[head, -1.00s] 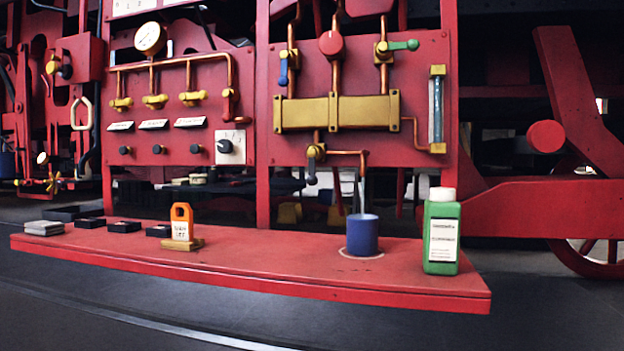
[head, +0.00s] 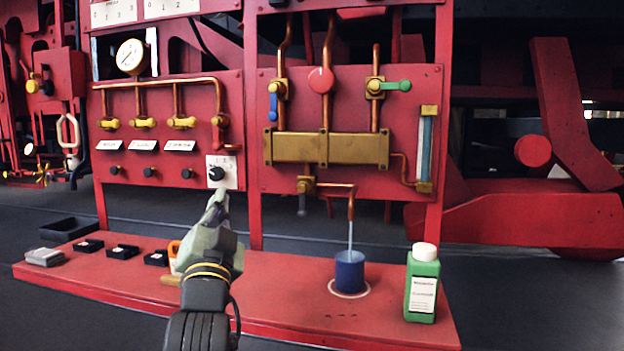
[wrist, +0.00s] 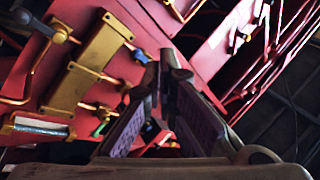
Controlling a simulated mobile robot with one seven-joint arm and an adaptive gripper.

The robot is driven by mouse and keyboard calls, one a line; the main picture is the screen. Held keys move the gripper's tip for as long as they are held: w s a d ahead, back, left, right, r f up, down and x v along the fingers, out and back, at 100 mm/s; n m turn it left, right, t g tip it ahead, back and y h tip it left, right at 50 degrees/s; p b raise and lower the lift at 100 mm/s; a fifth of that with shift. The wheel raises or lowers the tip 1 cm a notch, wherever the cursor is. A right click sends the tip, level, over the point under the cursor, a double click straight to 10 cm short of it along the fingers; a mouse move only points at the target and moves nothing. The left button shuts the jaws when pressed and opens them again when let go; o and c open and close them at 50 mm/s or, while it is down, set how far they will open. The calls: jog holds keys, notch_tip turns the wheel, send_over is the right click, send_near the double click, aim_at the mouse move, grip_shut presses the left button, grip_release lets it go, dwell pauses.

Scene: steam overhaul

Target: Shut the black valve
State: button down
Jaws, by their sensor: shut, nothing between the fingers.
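The black valve (head: 304,186) sits low on the right-hand red panel, under the brass block. Its dark lever (head: 302,206) hangs straight down, and a thin stream runs from the copper spout beside it into a blue cup (head: 349,272). In the wrist view the dark lever (wrist: 21,17) shows at the top left corner. My gripper (head: 219,197) is shut and empty, pointing up below the black selector knob, left of the valve and apart from it. In the wrist view its fingertips (wrist: 168,62) come together at the middle.
The brass block (head: 327,148) has a blue lever (head: 273,107), a red knob (head: 321,80) and a green lever (head: 397,86) above it. A green bottle (head: 422,284) stands right on the red shelf (head: 290,310). My arm partly hides an orange tag (head: 173,248).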

aim_at(302, 202)
jog(key=w+d+f+m+g+h+p, duration=0.2)
jog(key=w+d+m+g+h+p, duration=0.1)
jog(key=d, duration=0.6)
jog(key=w+d+f+m+g+h+p, duration=0.2)
jog(key=w+d+m+g+h+p, duration=0.1)
jog(key=d, duration=0.6)
jog(key=w+m, duration=0.1)
jog(key=w, duration=0.1)
jog(key=shift+w+f, duration=0.35)
jog(key=shift+w, duration=0.1)
jog(key=w+f+p, duration=0.2)
jog(key=w+p, duration=0.2)
jog(key=w, duration=0.7)
jog(key=shift+a+f+p, duration=0.25)
jog(key=shift+a+p, duration=0.15)
jog(key=shift+a, duration=0.05)
